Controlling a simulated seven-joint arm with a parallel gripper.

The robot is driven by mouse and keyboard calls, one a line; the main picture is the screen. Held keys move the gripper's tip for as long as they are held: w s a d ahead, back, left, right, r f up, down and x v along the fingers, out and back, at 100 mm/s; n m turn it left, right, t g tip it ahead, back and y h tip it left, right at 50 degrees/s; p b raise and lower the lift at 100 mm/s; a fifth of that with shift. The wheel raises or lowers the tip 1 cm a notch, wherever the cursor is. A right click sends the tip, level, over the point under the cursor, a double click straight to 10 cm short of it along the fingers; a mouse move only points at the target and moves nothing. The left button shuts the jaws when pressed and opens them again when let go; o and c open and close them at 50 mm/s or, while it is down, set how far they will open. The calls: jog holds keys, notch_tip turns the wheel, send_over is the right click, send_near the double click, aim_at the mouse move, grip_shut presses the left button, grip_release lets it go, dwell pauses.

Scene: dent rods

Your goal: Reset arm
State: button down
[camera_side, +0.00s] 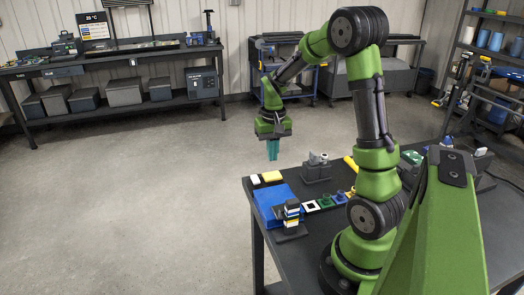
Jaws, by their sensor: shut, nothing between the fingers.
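My gripper (272,150) hangs from my green arm, pointing down, with its teal fingers together and nothing between them. It is in the air near the far left corner of the dark work table (262,235), clear of the objects on it. The far side of the fingers is hidden.
A blue tray (272,200) lies on the table with a striped stack (291,212) at its front right. A yellow block (272,176), a white block (255,179) and a grey fixture (317,168) stand behind. Several small coloured squares run toward my arm. A workbench (110,60) stands along the back wall.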

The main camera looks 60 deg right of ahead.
jog(key=shift+r, duration=0.7)
jog(key=s+a+r+n+t, duration=0.1)
jog(key=a+r, duration=0.3)
jog(key=a, duration=0.4)
jog(key=s+a+r+n+t+y, duration=0.1)
jog(key=s+a+r+n+t, duration=0.1)
jog(key=a, duration=0.6)
jog(key=s+a+r+n+t+y, duration=0.1)
jog(key=s+a+r+n+t, duration=0.1)
jog(key=s+a+r+t, duration=0.2)
jog(key=a+r, duration=0.2)
jog(key=a, duration=0.2)
jog(key=shift+s+r, duration=0.15)
jog(key=shift+s, duration=0.05)
